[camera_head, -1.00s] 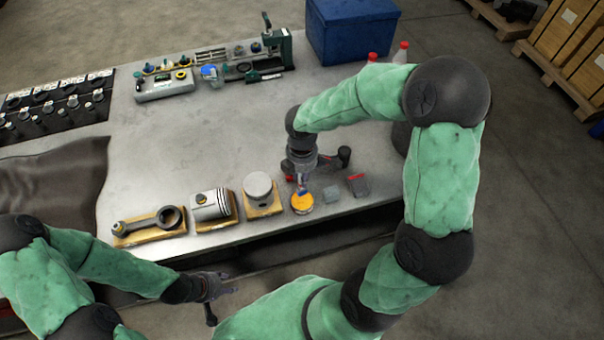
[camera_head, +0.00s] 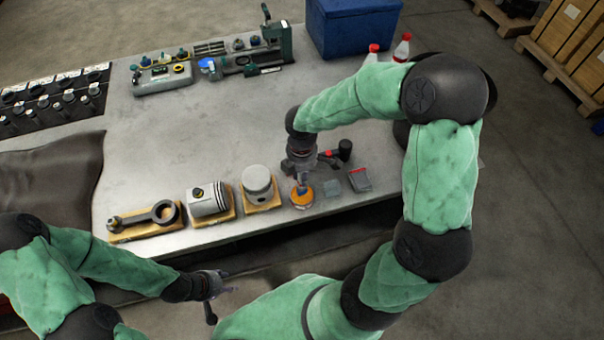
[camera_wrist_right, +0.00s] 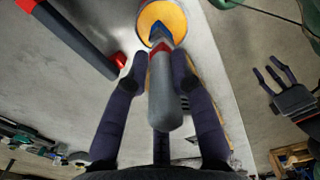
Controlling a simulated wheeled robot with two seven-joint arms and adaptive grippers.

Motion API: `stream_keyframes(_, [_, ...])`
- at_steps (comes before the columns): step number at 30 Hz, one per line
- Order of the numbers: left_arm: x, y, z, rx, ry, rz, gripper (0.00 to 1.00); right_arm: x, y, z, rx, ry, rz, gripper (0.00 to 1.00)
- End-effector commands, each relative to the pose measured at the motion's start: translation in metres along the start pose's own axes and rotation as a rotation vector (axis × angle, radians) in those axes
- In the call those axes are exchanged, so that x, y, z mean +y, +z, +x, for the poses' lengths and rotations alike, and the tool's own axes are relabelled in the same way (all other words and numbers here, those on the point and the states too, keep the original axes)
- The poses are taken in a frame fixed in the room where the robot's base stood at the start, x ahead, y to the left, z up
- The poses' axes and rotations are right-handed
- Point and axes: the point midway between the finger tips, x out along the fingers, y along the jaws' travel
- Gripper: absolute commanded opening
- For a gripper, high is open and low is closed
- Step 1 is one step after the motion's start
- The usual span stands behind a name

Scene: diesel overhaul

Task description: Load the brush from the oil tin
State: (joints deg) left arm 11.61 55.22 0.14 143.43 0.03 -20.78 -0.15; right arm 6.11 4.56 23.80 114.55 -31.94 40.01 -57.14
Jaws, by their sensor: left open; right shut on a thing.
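The oil tin (camera_head: 302,199) stands near the front edge of the table, showing an orange-yellow top. In the right wrist view the tin (camera_wrist_right: 172,14) shows at the top with its yellow-orange inside. My right gripper (camera_head: 303,178) is directly above the tin. It is shut on the brush (camera_wrist_right: 162,88), which has a grey handle, a red band and a blue part towards the tip. The brush tip points into the tin's opening; its very end is hard to make out. My left gripper (camera_head: 222,285) is open and empty, off the front edge of the table.
A connecting rod (camera_head: 145,220), a piston (camera_head: 208,199) and another round piston (camera_head: 257,182) sit on wooden blocks left of the tin. A grey pad (camera_head: 331,187) and a red-topped grey item (camera_head: 361,180) lie to its right. A black-headed hammer (camera_head: 343,151) lies behind. The table's middle is clear.

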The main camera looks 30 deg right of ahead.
Motion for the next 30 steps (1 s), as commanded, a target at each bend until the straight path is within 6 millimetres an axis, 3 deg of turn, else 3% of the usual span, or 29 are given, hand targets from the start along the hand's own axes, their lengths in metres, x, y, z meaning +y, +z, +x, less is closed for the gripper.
stream_keyframes(30, [-0.0021,-0.0001,0.0059,0.0,0.0,0.0,0.49,0.0003,0.0,0.0088,0.0,0.0,0.0,0.0])
